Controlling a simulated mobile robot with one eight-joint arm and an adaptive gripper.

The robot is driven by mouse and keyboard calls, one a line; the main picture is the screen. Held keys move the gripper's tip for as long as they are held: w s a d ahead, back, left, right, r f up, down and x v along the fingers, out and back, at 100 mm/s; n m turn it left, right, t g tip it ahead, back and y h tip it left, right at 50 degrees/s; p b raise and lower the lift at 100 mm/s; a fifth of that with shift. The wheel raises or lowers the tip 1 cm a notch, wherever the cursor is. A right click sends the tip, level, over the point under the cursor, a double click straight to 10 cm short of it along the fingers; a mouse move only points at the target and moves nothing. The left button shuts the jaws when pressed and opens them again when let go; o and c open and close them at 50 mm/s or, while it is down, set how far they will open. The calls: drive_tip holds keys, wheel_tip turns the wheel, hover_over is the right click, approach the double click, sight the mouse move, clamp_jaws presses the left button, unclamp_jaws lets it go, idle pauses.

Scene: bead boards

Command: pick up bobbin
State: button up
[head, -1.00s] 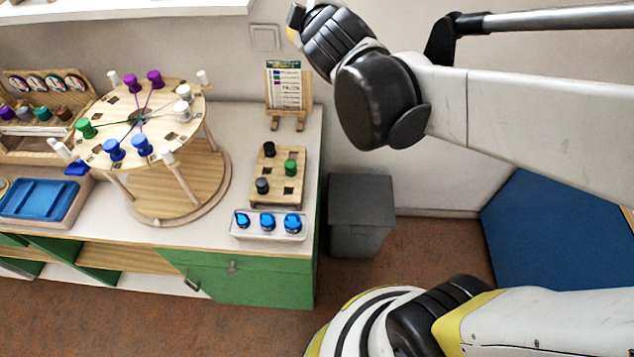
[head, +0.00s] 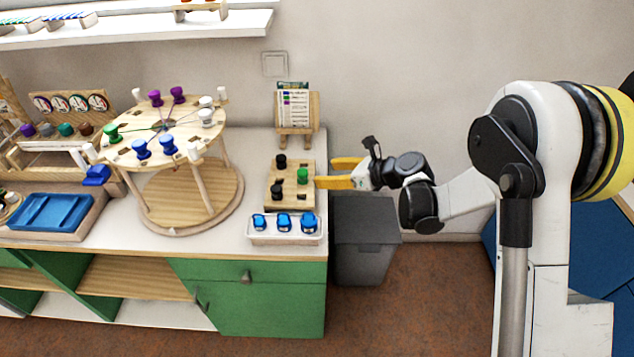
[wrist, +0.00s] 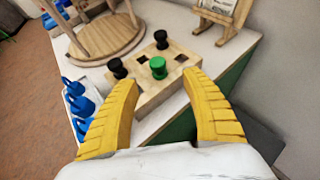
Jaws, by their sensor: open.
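A small wooden board (head: 272,187) with square holes lies near the right end of the counter. It holds a green bobbin (head: 303,176) and black bobbins at the back (head: 281,161) and front (head: 277,188). My gripper (head: 335,172) is open and empty at the board's right edge, its yellow fingers pointing left. In the wrist view, the green bobbin (wrist: 158,67) stands ahead, between the lines of the open fingers (wrist: 160,90). More bobbins, purple (head: 177,95), blue (head: 141,148), green (head: 112,133) and white (head: 206,117), sit on the round raised wooden top (head: 160,128).
A blue tray (head: 45,213) lies at left. A grey bin (head: 365,240) stands on the floor right of the counter.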

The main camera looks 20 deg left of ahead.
sight(307, 173)
drive_tip(key=b+x, duration=0.1)
drive_tip(key=x, duration=0.2)
drive_tip(key=b+x, duration=0.1)
drive_tip(key=x, duration=0.2)
drive_tip(key=b+x, duration=0.1)
drive_tip(key=x, duration=0.3)
drive_tip(key=shift+s+a, duration=0.1)
drive_tip(key=shift+s, duration=0.15)
drive_tip(key=shift+r, duration=0.15)
clamp_jaws()
